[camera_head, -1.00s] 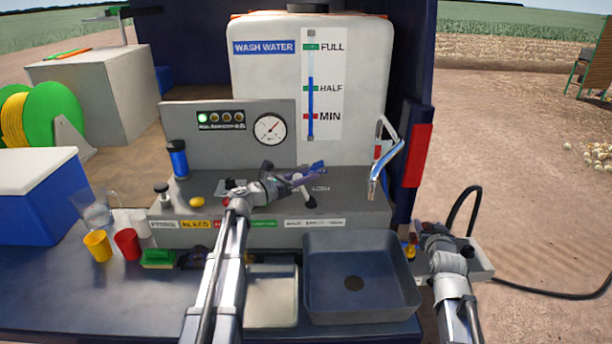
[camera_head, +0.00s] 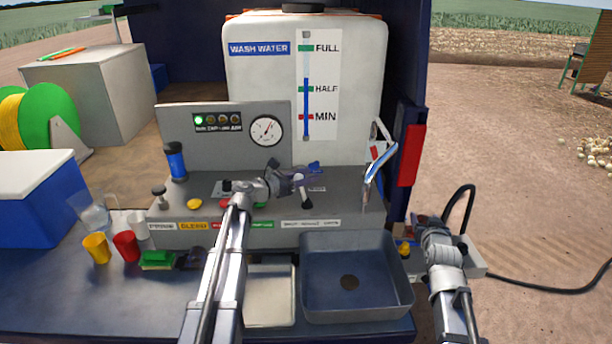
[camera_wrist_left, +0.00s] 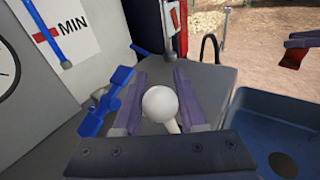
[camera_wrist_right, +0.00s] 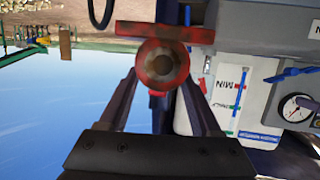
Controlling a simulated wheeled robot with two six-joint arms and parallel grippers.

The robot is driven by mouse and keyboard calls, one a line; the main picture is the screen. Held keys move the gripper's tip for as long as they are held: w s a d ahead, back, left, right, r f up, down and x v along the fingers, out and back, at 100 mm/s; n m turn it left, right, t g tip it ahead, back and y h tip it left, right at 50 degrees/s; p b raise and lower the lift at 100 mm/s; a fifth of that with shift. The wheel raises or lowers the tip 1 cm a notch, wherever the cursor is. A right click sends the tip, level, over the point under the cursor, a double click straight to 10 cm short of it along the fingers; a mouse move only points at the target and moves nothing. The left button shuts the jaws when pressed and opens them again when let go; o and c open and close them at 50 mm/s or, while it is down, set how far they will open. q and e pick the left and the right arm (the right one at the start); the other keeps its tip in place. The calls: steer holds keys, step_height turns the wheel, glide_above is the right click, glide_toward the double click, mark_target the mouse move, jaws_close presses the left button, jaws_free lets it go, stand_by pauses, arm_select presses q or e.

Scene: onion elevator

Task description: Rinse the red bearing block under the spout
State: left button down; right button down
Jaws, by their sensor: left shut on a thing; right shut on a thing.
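The red bearing block (camera_wrist_right: 160,66), with a brownish round bore, sits between the fingers of my right gripper (camera_wrist_right: 158,85) in the right wrist view. In the head view my right gripper (camera_head: 430,222) is right of the sink, and the block is mostly hidden. The left wrist view also shows a red part of it (camera_wrist_left: 293,58) at the right edge. The chrome spout (camera_head: 376,165) stands behind the sink, left of the block; I cannot tell if water runs. My left gripper (camera_head: 303,180) is shut on a white round knob (camera_wrist_left: 160,103) on the console.
The grey sink (camera_head: 310,285) is empty, with a dark drain. A blue lever (camera_wrist_left: 108,103) is close beside my left fingers. The wash water tank (camera_head: 265,90) stands behind. Yellow (camera_head: 97,247) and red (camera_head: 127,246) cups stand at left.

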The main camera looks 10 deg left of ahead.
arm_select(q)
steer(key=shift+c, duration=2.3)
jaws_free()
steer(key=p+v, duration=0.1)
steer(key=v, duration=1.1)
arm_select(e)
steer(key=shift+r, duration=0.7)
